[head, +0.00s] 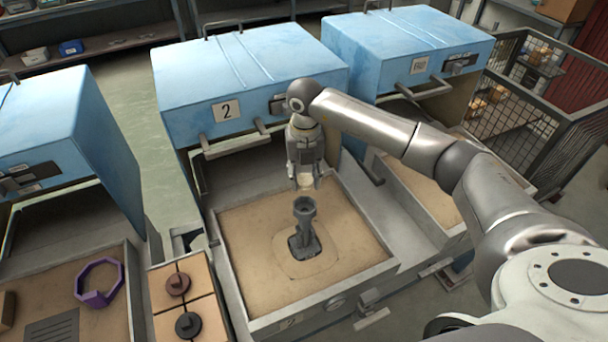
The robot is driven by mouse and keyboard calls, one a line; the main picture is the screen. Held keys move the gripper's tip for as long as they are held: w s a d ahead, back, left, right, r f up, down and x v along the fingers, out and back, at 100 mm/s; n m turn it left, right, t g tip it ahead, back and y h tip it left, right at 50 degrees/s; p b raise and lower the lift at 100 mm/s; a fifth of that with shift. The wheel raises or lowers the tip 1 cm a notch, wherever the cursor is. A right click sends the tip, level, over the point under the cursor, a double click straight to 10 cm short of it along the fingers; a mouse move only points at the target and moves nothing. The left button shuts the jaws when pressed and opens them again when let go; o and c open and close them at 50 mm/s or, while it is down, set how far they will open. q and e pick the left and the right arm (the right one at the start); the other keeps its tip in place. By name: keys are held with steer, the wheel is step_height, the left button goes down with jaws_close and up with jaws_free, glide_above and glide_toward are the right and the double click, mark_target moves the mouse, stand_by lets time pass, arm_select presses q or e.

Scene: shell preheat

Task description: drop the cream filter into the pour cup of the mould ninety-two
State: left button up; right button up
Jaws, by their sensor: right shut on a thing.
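My right gripper (306,184) points down over the middle sand bed and is shut on the cream filter (306,187), a small pale piece between its fingertips. Straight below stands a dark grey mould (303,243) with a round pour cup (304,204) at its top. The filter appears just above the cup's rim, with a small gap between them in the picture. The mould stands upright in the sand; I cannot read a ninety-two on it. My left gripper is not in view.
The sand tray (224,262) sits before a blue furnace hood (250,75) marked 2. At left a box (158,323) holds a brown and a dark round piece. A purple ring (99,298) lies in the left tray. Another blue hood (410,45) stands at right.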

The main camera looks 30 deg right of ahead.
mark_target(305, 180)
steer(key=shift+f+b, duration=1.55)
steer(key=shift+f, duration=1.05)
steer(key=shift+f+b, duration=1.15)
steer(key=shift+f, duration=0.35)
steer(key=o, duration=0.8)
step_height(305, 180, up, 12)
steer(key=shift+r, duration=0.1)
